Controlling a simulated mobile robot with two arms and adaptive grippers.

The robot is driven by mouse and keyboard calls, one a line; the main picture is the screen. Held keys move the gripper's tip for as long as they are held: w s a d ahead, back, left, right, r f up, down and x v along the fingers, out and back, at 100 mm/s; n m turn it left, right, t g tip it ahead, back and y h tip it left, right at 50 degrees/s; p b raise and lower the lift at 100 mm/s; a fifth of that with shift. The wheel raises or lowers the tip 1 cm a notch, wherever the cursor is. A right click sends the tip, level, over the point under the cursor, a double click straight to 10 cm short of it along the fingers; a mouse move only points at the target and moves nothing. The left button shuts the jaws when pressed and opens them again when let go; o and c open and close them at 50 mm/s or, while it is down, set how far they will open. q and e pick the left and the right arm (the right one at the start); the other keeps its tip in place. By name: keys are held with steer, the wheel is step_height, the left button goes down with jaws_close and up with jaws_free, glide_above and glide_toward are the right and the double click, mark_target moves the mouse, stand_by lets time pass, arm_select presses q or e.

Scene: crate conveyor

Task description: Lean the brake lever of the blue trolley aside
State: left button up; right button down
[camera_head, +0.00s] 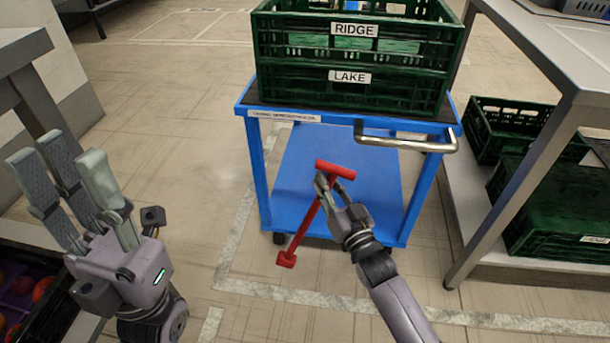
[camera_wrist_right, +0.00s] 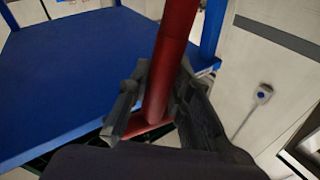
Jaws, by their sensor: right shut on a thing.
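The blue trolley (camera_head: 423,195) stands in front of me with a metal push handle (camera_head: 405,138) on its near side. Its red brake lever (camera_head: 306,230) has a T-shaped top and a red foot. In the head view, the lever slants from its lower left foot up to the right. My right gripper (camera_head: 333,183) is shut on the brake lever just under the T-shaped top. In the right wrist view, the red lever (camera_wrist_right: 172,65) passes between the fingers of my right gripper (camera_wrist_right: 155,105). My left gripper (camera_head: 68,165) is open and empty at the left, away from the trolley.
Green crates labelled RIDGE (camera_head: 354,30) and LAKE (camera_head: 350,77) are stacked on the trolley. A grey table (camera_head: 560,60) with more green crates (camera_head: 540,195) beneath stands at the right. A dark crate of round produce (camera_head: 40,290) is at the lower left. Floor left of the trolley is clear.

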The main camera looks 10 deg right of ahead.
steer(key=shift+d+f, duration=0.2)
steer(key=shift+d, duration=0.05)
steer(key=c, duration=1.4)
jaws_free()
steer(key=shift+s+d, duration=0.1)
steer(key=shift+d, duration=0.1)
steer(key=shift+c, duration=0.2)
steer(key=shift+a+r, duration=0.1)
steer(key=v, duration=1.2)
